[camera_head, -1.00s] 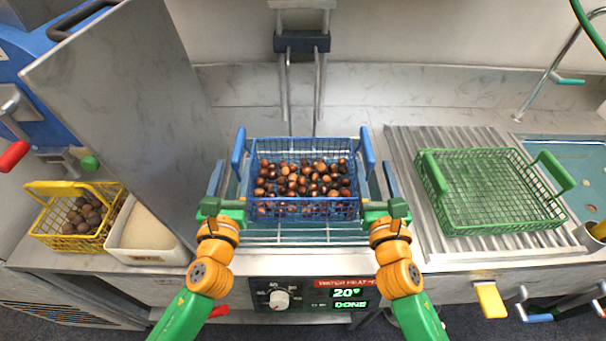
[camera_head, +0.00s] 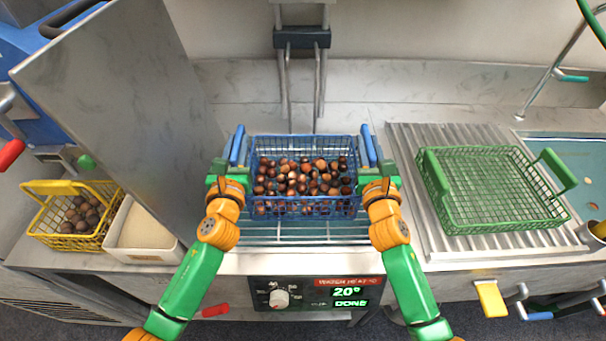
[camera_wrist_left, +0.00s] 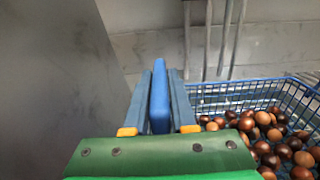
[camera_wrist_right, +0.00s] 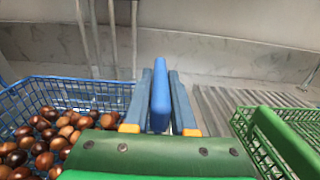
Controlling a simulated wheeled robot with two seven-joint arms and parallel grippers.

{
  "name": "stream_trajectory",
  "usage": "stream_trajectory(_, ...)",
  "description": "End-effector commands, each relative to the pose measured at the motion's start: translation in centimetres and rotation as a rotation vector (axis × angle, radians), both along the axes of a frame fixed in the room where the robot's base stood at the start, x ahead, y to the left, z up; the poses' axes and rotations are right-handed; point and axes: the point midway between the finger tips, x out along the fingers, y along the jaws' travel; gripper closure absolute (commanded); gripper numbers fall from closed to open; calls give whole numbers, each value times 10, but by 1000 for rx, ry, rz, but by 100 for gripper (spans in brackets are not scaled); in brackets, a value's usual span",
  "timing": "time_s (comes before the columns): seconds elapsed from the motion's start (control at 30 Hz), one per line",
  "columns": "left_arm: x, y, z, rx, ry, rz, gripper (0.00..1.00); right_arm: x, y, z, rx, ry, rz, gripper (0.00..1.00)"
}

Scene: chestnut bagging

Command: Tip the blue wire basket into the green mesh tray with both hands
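The blue wire basket (camera_head: 305,210), full of brown chestnuts, stands level on a wire rack in the middle of the head view. It has a blue handle at each side. My left gripper (camera_head: 236,160) is at the left handle (camera_wrist_left: 159,100), with a finger on either side, closed in on it. My right gripper (camera_head: 372,160) holds the right handle (camera_wrist_right: 160,100) in the same way. Finger contact is hard to make out in the wrist views. The green mesh tray (camera_head: 500,223) stands empty to the right, its green handles at its sides.
A corrugated metal drainboard (camera_head: 410,150) lies under the tray, beside a sink (camera_head: 580,160). A tall metal panel (camera_head: 125,120) rises close to my left arm. A yellow basket (camera_head: 70,243) and a white container (camera_head: 140,252) stand at left.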

Motion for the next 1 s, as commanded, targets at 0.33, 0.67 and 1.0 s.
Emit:
stream_trajectory(0.33, 0, 0, 0, 0, 0, 0, 100, 0, 0, 0, 0, 0, 0, 100)
stream_trajectory(0.67, 0, 0, 0, 0, 0, 0, 100, 0, 0, 0, 0, 0, 0, 100)
stream_trajectory(1.0, 0, 0, 0, 0, 0, 1, 100, 0, 0, 0, 0, 1, 0, 100)
